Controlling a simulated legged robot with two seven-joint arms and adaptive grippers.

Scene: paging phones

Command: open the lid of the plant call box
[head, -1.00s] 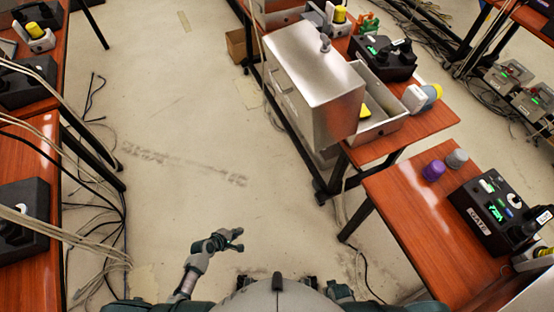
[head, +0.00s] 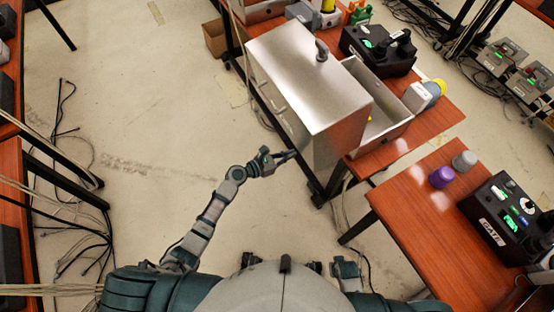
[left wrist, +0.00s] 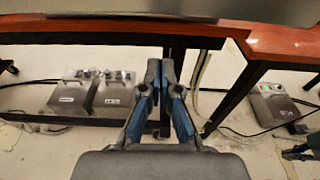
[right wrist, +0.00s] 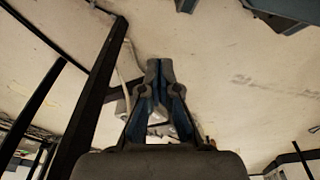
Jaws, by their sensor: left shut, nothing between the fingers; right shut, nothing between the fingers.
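A large brushed-metal box (head: 310,75), which I take to be the plant call box, stands at the near end of the middle table. A knob-like grey fitting (head: 322,50) sits on its top. An open metal tray-like part (head: 385,120) shows behind it on the right. I cannot tell how the lid and body join. My left gripper (head: 291,155) is shut and empty, just left of the box's near lower side, apparently apart from it. It also shows shut in the left wrist view (left wrist: 160,62). My right gripper (right wrist: 160,65) is shut and empty in the right wrist view, over floor.
A black device (head: 378,50) and a grey-yellow cup (head: 424,94) stand beyond the box. The right table (head: 410,205) holds purple and grey caps and a black GATE box (head: 503,215). Cables (head: 75,225) lie on the left floor; open floor (head: 150,120) lies between.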

